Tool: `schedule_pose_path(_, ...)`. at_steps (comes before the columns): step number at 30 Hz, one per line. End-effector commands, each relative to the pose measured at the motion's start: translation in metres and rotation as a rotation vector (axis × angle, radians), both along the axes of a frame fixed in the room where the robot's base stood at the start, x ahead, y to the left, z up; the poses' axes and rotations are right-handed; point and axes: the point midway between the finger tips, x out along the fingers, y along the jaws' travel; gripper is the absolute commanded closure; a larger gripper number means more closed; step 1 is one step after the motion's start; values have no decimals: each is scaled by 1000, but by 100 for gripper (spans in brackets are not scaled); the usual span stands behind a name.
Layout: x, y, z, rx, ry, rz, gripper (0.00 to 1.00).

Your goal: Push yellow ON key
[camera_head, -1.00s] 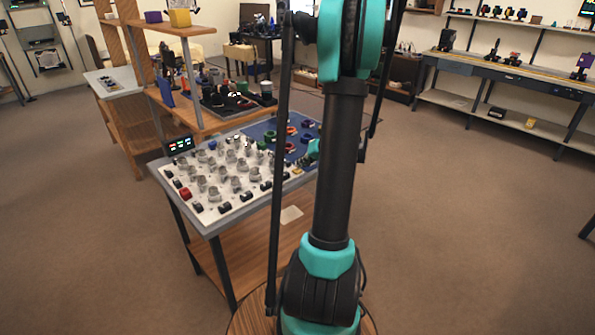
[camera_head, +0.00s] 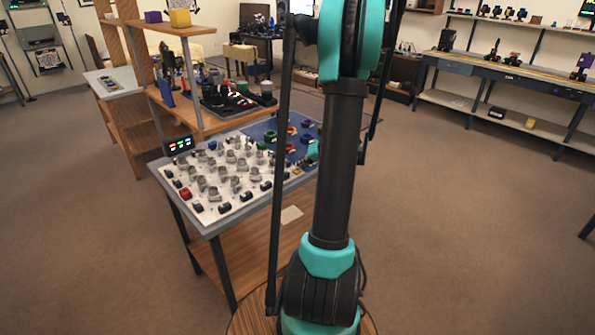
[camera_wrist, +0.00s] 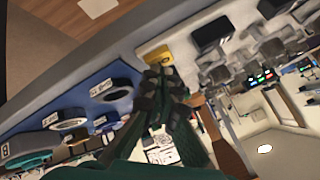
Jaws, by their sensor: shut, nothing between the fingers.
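The yellow key (camera_wrist: 155,54) shows in the wrist view at the edge of the white panel, just beyond my fingertips. Its lettering cannot be read. In the head view it is a small yellow spot (camera_head: 297,170) at the right edge of the white panel, beside my arm. My gripper (camera_wrist: 160,78) is shut and empty, with its dark fingertips together close to the key. I cannot tell whether they touch it. In the head view my arm hides most of the gripper; only a bit of teal (camera_head: 313,150) shows.
The white panel (camera_head: 205,207) bears several grey fittings, dark blocks and a red block (camera_head: 185,194). A blue mat (camera_head: 262,130) with coloured rings lies at the table's far right. A small display (camera_head: 179,145) stands at the back left. Open carpet lies right of the table.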

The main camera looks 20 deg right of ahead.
Motion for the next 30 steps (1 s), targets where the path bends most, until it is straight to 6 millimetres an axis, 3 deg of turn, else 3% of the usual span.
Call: schedule_pose_path(30,0,0,-9,0,1,1,100)
